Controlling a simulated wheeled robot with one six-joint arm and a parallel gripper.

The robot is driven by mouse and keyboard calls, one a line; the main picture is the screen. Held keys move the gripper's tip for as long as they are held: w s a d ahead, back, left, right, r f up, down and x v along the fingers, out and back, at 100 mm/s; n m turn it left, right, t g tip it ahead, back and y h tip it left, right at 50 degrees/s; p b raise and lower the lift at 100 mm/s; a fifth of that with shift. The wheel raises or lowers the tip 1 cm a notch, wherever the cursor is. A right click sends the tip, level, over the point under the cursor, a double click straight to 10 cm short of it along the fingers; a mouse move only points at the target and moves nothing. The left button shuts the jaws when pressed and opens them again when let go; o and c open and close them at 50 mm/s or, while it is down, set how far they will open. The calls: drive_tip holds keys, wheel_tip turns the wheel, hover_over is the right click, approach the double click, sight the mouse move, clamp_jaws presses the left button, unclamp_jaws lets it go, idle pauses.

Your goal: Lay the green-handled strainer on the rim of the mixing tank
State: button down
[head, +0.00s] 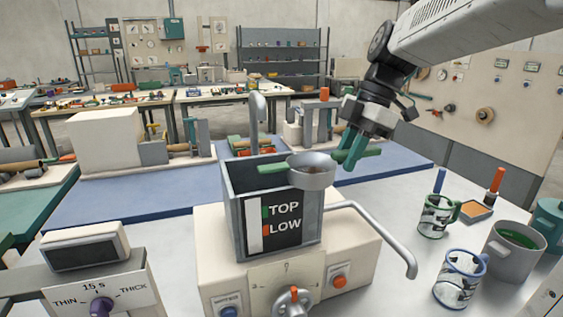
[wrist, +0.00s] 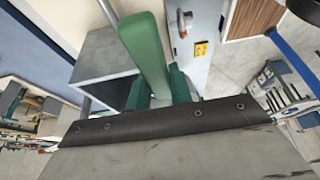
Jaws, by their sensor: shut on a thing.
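The strainer has a grey bowl (head: 312,172) and a green handle (head: 369,153), with a green tab on the bowl's far side. My gripper (head: 350,152) is shut on the handle, to the right of the bowl. In the wrist view the green handle (wrist: 146,48) stands between the fingers (wrist: 157,90). The mixing tank (head: 238,215) is a grey open box marked TOP and LOW. The bowl overlaps its right rim in the head view, with the tab over the opening. I cannot tell whether the strainer touches the rim.
A bent grey pipe (head: 385,232) juts out at the tank's right. Patterned mugs (head: 437,215), a grey mug of green liquid (head: 513,252) and a small orange tray (head: 476,211) stand at the right. A timer box (head: 85,247) is at the front left.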

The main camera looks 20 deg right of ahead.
drive_tip(key=w+a+f, duration=0.2)
drive_tip(key=w+a, duration=0.1)
drive_tip(key=w, duration=0.2)
drive_tip(key=w+a+f, duration=0.2)
drive_tip(key=w+a, duration=0.1)
drive_tip(key=w, duration=0.3)
drive_tip(key=shift+w+f, duration=0.2)
drive_tip(key=shift+f, duration=0.15)
drive_tip(key=shift+f, duration=0.1)
drive_tip(key=c, duration=1.3)
unclamp_jaws()
drive_tip(key=shift+o, duration=0.2)
